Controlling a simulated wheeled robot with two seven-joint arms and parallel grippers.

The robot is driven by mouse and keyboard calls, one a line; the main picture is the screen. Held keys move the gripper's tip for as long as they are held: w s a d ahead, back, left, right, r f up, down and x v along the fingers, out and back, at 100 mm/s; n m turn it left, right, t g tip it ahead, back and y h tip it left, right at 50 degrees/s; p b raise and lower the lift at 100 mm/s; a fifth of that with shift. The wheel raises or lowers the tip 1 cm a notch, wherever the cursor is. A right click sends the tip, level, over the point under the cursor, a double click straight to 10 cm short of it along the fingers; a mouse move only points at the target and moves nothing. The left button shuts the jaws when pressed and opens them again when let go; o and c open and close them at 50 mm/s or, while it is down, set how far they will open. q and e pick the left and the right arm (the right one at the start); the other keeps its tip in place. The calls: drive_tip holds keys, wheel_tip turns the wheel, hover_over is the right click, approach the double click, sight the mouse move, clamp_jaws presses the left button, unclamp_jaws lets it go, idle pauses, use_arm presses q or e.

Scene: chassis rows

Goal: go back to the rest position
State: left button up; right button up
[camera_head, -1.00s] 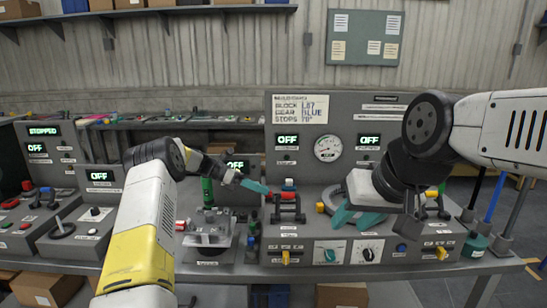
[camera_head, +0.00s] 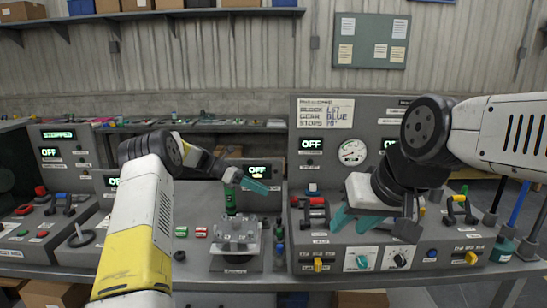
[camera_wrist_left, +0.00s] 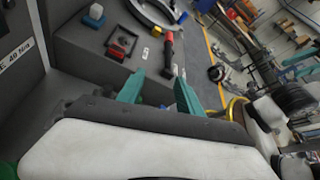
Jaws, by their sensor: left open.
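My left gripper (camera_head: 257,181) has teal fingers and is held above the bench, left of the control panel. In the left wrist view my left gripper (camera_wrist_left: 161,90) has its fingers apart with nothing between them. My right gripper (camera_head: 356,219) is in front of the panel, its two teal fingers spread and pointing down-left, with no object seen between them. The control panel (camera_head: 325,175) carries a gauge, knobs and lit OFF displays; my right arm hides part of it.
A clear-topped fixture (camera_head: 237,234) stands on the bench below my left gripper, with a green cylinder (camera_head: 230,200) behind it. A second panel (camera_head: 62,152) reading STOPPED stands at the left. Black bar handles (camera_head: 313,212) stick out from the control panel.

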use_arm(q)
drive_tip(key=s+a+r+m+t+y, duration=0.3)
drive_tip(key=s+r+m+y, duration=0.4)
drive_tip(key=s+r+m, duration=0.7)
drive_tip(key=s+a+m+t+y, duration=0.2)
drive_tip(key=s+a+m, duration=0.1)
drive_tip(key=s, duration=0.9)
drive_tip(key=s+a+m+t+y, duration=0.1)
drive_tip(key=s+a+m+t, duration=0.2)
drive_tip(key=s, duration=0.9)
drive_tip(key=shift+s+a+f+m+y, duration=0.3)
drive_tip(key=shift+a+m+y, duration=0.1)
drive_tip(key=shift+m, duration=0.1)
